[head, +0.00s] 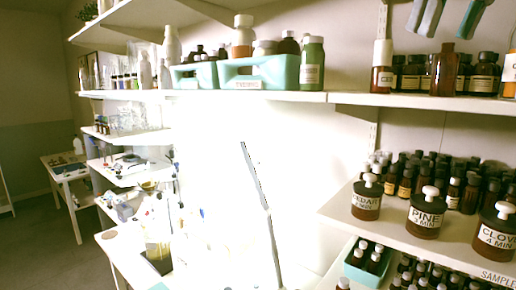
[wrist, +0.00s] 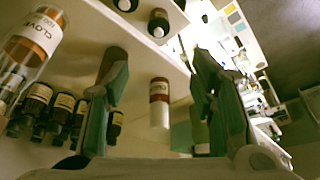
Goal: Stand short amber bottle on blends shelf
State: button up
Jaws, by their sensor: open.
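My gripper (head: 446,30) hangs at the top right of the head view, over the right-hand upper shelf, with its fingers apart. Below it on that shelf is a plain amber bottle (head: 445,72). A short amber bottle with a pale label (head: 382,80) stands further left, below a white shape. In the wrist view, my gripper (wrist: 158,60) is open, and a white-labelled bottle (wrist: 159,103) with a dark red band shows between the fingers, seemingly beyond them. I cannot tell which one is the task's bottle. No sign reading blends is legible.
Dark bottles (head: 485,75) crowd the right of the upper shelf (head: 420,101). Teal crates (head: 262,72) hold bottles to the left. Below, a shelf carries labelled jars such as PINE (head: 427,215) and rows of small bottles. A clove bottle (wrist: 32,45) is near the left finger in the wrist view.

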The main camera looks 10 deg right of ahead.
jog(key=w+a+f, duration=0.2)
jog(key=a+f, duration=0.6)
jog(key=f, duration=0.5)
jog(key=s+a+f, duration=0.2)
jog(key=f, duration=0.5)
jog(key=s+a+f+n, duration=0.1)
jog(key=s+a+f, duration=0.1)
jog(key=f, duration=0.6)
jog(key=s+a+f+t, duration=0.1)
jog(key=s+a+f, duration=0.1)
jog(key=f, duration=0.5)
jog(key=shift+s+a+f+y, duration=0.2)
jog(key=shift+s+f+y, duration=0.15)
jog(key=shift+s, duration=0.1)
jog(key=shift+w, duration=0.1)
jog(key=shift+w+f+b, duration=1.4)
jog(key=shift+w, duration=0.05)
